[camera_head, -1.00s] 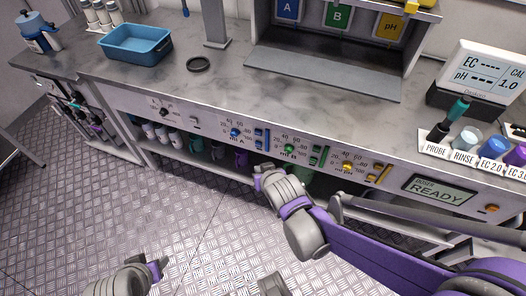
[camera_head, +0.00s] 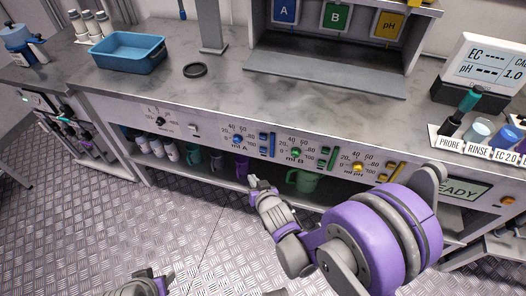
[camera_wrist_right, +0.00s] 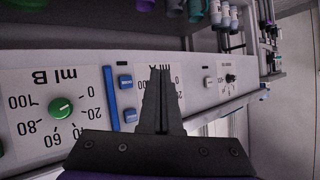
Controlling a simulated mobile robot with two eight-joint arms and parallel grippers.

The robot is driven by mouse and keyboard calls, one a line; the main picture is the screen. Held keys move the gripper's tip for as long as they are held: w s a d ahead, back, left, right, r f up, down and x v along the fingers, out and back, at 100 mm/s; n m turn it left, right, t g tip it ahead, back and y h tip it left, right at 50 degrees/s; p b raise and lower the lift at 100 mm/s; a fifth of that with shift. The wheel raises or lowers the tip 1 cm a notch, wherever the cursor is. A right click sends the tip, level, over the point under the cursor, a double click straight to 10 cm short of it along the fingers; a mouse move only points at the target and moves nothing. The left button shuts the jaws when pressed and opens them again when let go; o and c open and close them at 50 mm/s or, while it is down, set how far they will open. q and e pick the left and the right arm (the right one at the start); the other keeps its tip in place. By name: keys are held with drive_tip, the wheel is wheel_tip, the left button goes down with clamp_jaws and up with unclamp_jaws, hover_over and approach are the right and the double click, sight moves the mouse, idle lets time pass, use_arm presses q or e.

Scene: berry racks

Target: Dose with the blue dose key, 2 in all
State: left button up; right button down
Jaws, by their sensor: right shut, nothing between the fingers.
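The front panel has a blue A section. It holds a blue knob (camera_head: 237,139), small blue keys (camera_head: 262,139) and a tall blue bar (camera_head: 272,145). In the right wrist view the blue bar (camera_wrist_right: 111,98) stands beside two blue keys (camera_wrist_right: 126,98); their lettering is too small to read. My right gripper (camera_head: 252,181) is shut and empty, below the blue keys in the head view. In the wrist view its fingertips (camera_wrist_right: 160,70) lie just right of the keys; contact cannot be told. My left gripper (camera_head: 162,277) is at the bottom edge, its jaw unclear.
Green knob (camera_head: 295,153) and yellow knob (camera_head: 358,167) sections follow to the right. My right arm partly covers the display (camera_head: 460,191), which shows "EADY". Bottles and mugs stand on the shelf below, including a green jug (camera_head: 303,181). A blue tray (camera_head: 128,52) sits on the counter.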

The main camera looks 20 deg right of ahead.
approach(260, 152)
wheel_tip(260, 152, down, 3)
drive_tip(key=w+a, duration=0.2)
drive_tip(key=w, duration=0.1)
drive_tip(key=shift+w+d+r+p, duration=0.1)
drive_tip(key=shift+w+d+p, duration=0.2)
drive_tip(key=shift+w, duration=0.35)
idle(1.4)
drive_tip(key=shift+w+d, duration=0.2)
drive_tip(key=shift+w, duration=0.15)
drive_tip(key=shift+w+d, duration=0.25)
drive_tip(key=shift+w, duration=0.15)
idle(0.7)
drive_tip(key=shift+s, duration=0.1)
drive_tip(key=shift+s+a, duration=0.5)
drive_tip(key=shift+s, duration=0.15)
